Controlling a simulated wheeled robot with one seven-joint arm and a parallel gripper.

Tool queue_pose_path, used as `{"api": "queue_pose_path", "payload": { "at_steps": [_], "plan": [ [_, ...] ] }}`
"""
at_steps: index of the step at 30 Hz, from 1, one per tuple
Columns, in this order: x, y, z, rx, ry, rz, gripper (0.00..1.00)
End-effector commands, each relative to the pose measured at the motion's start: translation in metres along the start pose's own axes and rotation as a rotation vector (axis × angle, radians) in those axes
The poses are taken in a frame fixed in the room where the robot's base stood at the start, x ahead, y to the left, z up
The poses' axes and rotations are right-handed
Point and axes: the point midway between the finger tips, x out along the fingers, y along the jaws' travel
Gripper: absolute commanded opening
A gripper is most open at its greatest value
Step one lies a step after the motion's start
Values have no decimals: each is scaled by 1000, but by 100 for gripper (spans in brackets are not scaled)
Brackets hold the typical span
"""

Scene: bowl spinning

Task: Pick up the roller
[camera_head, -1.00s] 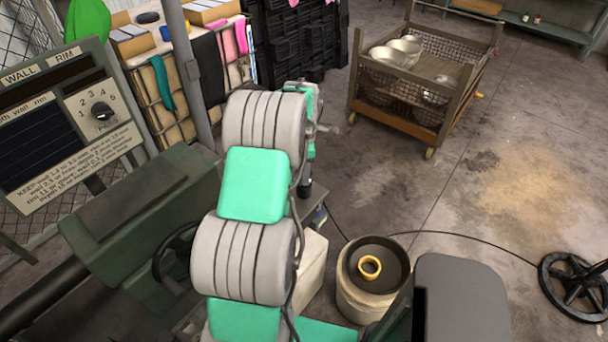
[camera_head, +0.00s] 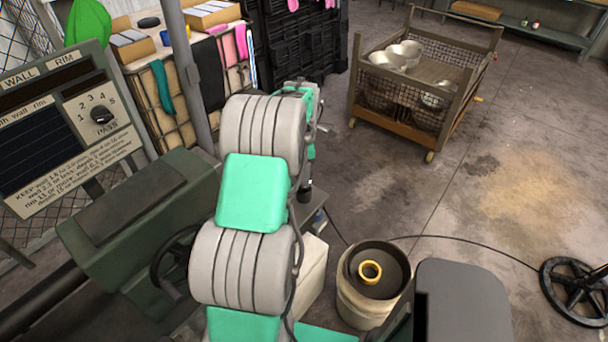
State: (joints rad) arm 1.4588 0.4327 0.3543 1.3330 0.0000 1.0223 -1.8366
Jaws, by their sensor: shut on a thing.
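My arm, with grey ribbed joints and green links, rises from the bottom middle and bends away at the top. Its far end, a green link, shows beside the upper grey joint. My gripper's fingers are hidden behind the arm, so I cannot see what they hold. I cannot make out the roller for certain. A small metal part (camera_head: 322,130) sticks out to the right of the arm's far end; I cannot tell what it belongs to.
A green lathe (camera_head: 125,205) with a handwheel stands left, below a WALL/RIM panel (camera_head: 60,125). A bucket (camera_head: 360,308) holding a yellow ring (camera_head: 370,272) stands right of the arm. A mesh cart (camera_head: 408,128) with metal bowls stands behind. Floor (camera_head: 470,190) between is open.

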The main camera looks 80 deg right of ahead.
Motion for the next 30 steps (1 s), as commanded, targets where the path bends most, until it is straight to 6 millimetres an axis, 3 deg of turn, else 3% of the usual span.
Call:
{"api": "queue_pose_path", "payload": {
  "at_steps": [3,8,12,18,21,30],
  "plan": [
    [-17,2,0,0,-2,9,0],
    [-50,-26,0,2,-3,9,0],
    [-83,-63,0,2,-3,9,0],
    [-106,-115,0,1,-2,6,0],
    [-113,-130,0,1,-2,5,0],
    [-132,-140,0,0,-1,3,0]
  ]
}}
